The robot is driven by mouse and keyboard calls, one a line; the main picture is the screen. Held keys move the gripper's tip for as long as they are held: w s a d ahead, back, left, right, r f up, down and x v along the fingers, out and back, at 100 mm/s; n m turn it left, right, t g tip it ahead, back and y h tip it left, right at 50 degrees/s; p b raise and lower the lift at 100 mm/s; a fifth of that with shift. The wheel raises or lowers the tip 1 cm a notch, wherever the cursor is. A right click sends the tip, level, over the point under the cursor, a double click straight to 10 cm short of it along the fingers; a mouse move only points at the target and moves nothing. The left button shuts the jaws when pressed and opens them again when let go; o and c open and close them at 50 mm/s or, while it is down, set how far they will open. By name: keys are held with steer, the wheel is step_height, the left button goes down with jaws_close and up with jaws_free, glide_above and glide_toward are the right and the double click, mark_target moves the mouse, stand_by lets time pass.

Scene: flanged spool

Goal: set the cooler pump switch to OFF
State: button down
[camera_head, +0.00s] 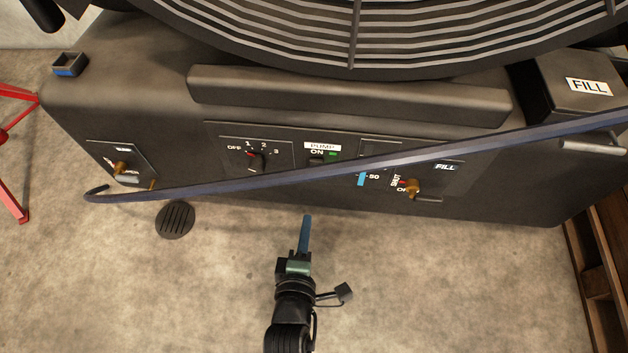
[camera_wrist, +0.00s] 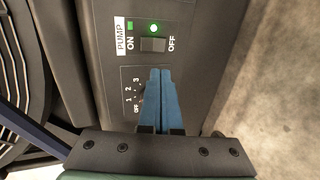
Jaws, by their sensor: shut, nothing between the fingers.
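The cooler (camera_head: 85,110) is a dark box with a front panel. Its pump switch (camera_head: 317,161) is a black rocker under a PUMP label, with ON above it; a long bar hides its lower part in the head view. In the wrist view the switch (camera_wrist: 153,45) shows between ON and OFF, with a lit green lamp (camera_wrist: 154,28) beside it. I cannot tell for sure which side of the rocker is pressed. My gripper (camera_head: 307,218) has blue fingers, shut and empty, below and in front of the panel. In the wrist view its fingertips (camera_wrist: 160,72) appear just short of the switch.
A long dark bar (camera_head: 240,182) crosses before the panel. A speed knob (camera_head: 257,162) is left of the switch; a fill valve (camera_head: 412,187) and a brass valve (camera_head: 120,167) flank the panel. A floor drain (camera_head: 175,220) and pallet (camera_head: 605,250) are near; the floor is mostly clear.

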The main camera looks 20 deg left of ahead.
mark_target(315, 174)
steer(key=b+x, duration=0.7)
steer(key=x, duration=0.5)
steer(key=shift+w+f, duration=0.25)
steer(key=shift+w, duration=0.05)
steer(key=shift+w+a+b, duration=0.2)
steer(key=shift+w+b, duration=0.2)
steer(key=shift+w, duration=0.15)
steer(key=shift+f, duration=0.1)
steer(key=shift+w+f+t+b, duration=0.15)
steer(key=shift+f+t+b, duration=0.2)
steer(key=shift+b, duration=0.75)
steer(key=shift+r+p, duration=0.3)
